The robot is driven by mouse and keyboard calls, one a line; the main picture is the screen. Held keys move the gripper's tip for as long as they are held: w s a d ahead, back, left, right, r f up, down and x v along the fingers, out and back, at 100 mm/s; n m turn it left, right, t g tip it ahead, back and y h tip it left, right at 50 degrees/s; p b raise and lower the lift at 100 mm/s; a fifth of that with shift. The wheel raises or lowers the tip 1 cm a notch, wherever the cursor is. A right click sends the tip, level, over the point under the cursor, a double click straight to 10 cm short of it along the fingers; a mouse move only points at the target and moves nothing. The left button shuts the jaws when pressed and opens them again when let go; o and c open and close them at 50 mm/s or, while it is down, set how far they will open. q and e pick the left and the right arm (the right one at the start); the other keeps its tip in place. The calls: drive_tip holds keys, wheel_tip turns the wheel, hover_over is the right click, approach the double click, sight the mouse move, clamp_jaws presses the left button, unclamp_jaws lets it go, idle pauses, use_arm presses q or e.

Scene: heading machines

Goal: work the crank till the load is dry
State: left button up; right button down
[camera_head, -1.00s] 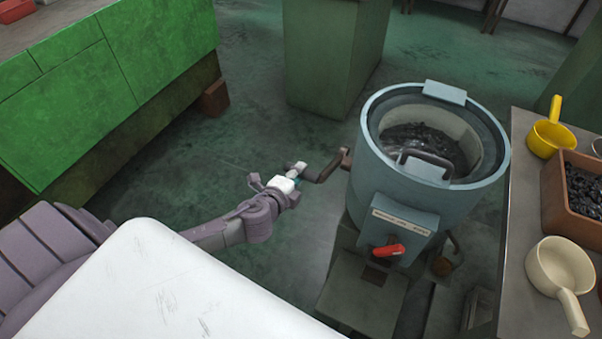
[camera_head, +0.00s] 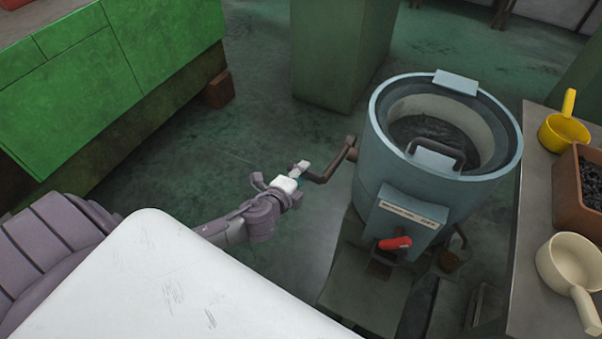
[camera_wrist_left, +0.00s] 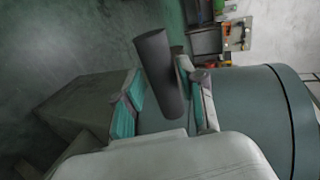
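The blue-grey spin drum (camera_head: 385,165) stands right of centre in the head view, open at the top, with dark load (camera_head: 428,130) inside that looks smeared. A dark bent crank (camera_head: 337,167) sticks out from its left side. My left gripper (camera_head: 297,180) is at the crank's outer end. The drum's side (camera_wrist_left: 245,115) fills the right of that view. My right gripper is not in view.
A red-handled tap (camera_head: 395,243) is on the drum's front. At right, a table (camera_head: 530,220) holds a yellow scoop (camera_head: 565,132), a cream scoop (camera_head: 568,268) and a brown bin (camera_head: 570,190) of dark pieces. A green cabinet (camera_head: 110,80) stands at left. The floor between is clear.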

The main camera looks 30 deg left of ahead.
use_arm(q)
drive_tip(key=shift+o, duration=0.8)
drive_tip(key=shift+r, duration=0.1)
drive_tip(key=v, duration=1.2)
